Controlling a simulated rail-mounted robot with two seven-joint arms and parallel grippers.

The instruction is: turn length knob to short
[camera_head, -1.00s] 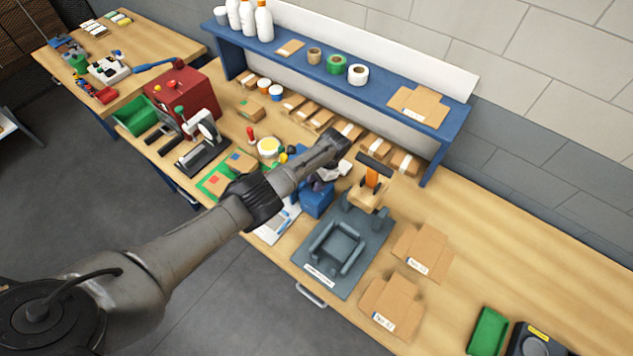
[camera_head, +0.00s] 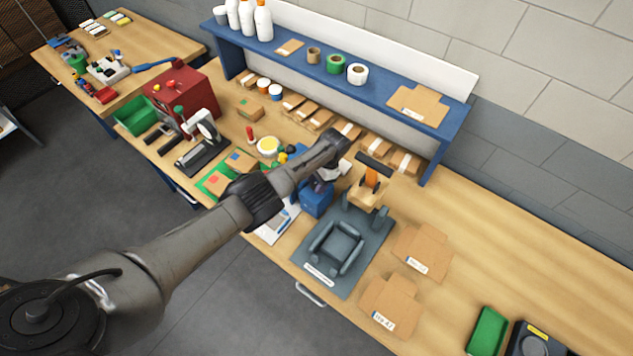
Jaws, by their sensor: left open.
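My left arm reaches from the lower left over the workbench (camera_head: 560,262). My left gripper (camera_head: 330,176) is open, at the top of a small blue machine (camera_head: 316,204). The arm's wrist hides part of this machine and the bench behind it. I cannot make out a length knob or its setting; it may be hidden by the wrist. I cannot tell whether the fingers touch the machine. My right gripper is not in view.
A grey fixture mat (camera_head: 340,285) lies right of the blue machine, with a black-handled tape tool (camera_head: 372,175) behind it. Flat cardboard blanks (camera_head: 392,305) lie further right. A blue shelf (camera_head: 300,70) runs along the back. A red machine (camera_head: 185,95) stands left.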

